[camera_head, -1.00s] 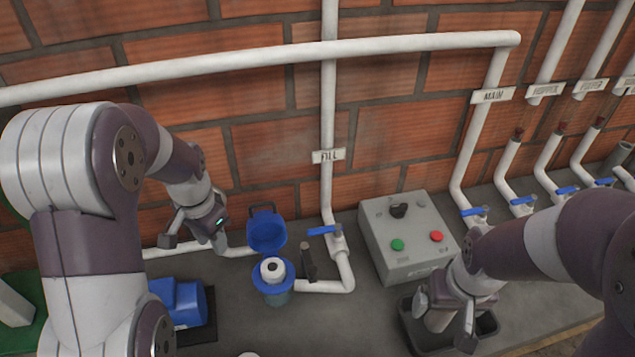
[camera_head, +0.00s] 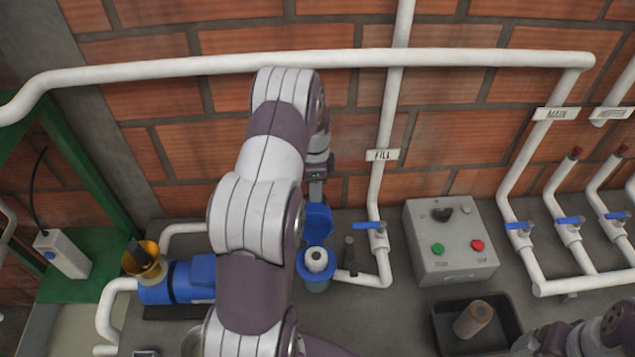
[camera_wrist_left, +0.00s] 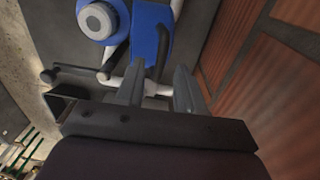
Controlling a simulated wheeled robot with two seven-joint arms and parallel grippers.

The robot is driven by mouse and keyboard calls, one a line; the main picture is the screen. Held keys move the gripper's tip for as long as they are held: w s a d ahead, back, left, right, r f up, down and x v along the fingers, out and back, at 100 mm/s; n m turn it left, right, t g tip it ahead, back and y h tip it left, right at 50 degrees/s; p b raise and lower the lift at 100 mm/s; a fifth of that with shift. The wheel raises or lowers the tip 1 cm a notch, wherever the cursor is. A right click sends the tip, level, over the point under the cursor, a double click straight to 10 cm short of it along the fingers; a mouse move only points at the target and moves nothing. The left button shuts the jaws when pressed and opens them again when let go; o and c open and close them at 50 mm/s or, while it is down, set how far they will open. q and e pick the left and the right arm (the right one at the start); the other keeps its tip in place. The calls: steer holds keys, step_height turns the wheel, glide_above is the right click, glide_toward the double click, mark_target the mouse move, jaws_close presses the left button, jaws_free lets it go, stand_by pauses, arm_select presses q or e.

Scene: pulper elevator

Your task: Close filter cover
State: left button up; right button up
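The blue filter housing (camera_head: 315,284) stands on the bench with a white cartridge (camera_head: 317,259) showing in its open top. Its blue cover (camera_head: 318,219) is raised, standing up at the wall side of the housing. My left gripper (camera_head: 317,197) is just above and behind the cover, partly hidden by my arm. In the left wrist view the gripper's fingers (camera_wrist_left: 158,80) are apart, with the cover (camera_wrist_left: 151,25) and its dark handle just beyond the tips. Whether they touch is unclear.
A fill pipe with a blue valve (camera_head: 370,226) stands right of the filter, beside a dark upright handle (camera_head: 350,252). A blue pump (camera_head: 185,282) is left.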

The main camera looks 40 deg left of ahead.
arm_select(q)
steer(key=shift+f, duration=0.4)
jaws_close()
stand_by(1.2)
